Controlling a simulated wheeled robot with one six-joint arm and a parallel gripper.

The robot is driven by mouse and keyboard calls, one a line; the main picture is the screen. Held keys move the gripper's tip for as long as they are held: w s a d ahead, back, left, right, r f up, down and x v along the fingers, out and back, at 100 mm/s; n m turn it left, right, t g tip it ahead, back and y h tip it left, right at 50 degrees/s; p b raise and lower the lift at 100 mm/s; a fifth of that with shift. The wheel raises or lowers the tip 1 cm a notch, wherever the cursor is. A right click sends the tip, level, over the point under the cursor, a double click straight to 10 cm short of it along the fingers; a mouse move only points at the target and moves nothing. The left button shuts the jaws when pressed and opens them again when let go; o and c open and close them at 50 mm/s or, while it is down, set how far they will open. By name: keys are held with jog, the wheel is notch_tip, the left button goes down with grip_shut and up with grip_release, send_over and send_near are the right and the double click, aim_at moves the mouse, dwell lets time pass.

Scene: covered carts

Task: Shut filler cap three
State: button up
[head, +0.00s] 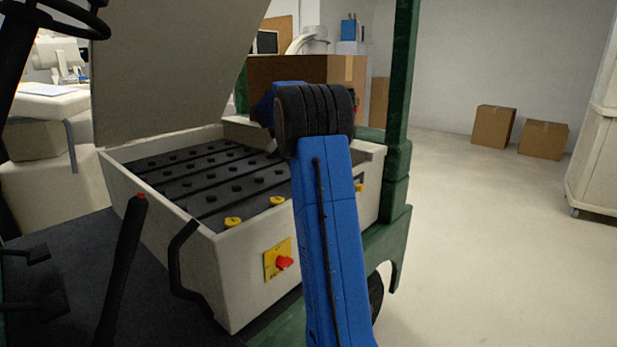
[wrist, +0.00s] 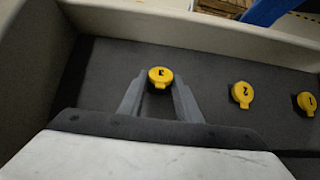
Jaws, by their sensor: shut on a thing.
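Filler cap three (wrist: 160,73) is a yellow round cap marked 3, in the upper middle of the wrist view. My gripper (wrist: 158,84) has its two grey fingers on either side of it, shut on it. A dark part shows under the yellow top; I cannot tell whether the cap is fully seated. Cap two (wrist: 241,92) and cap one (wrist: 305,101) are similar yellow caps to the right.
The pale battery box (head: 240,290) has raised walls close around the caps. Its large lid (head: 170,70) stands open above. A yellow plate with a red knob (head: 284,263) is on its front. A green post (head: 402,90) stands right of my arm; open floor lies beyond.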

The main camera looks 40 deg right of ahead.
jog(key=o, duration=1)
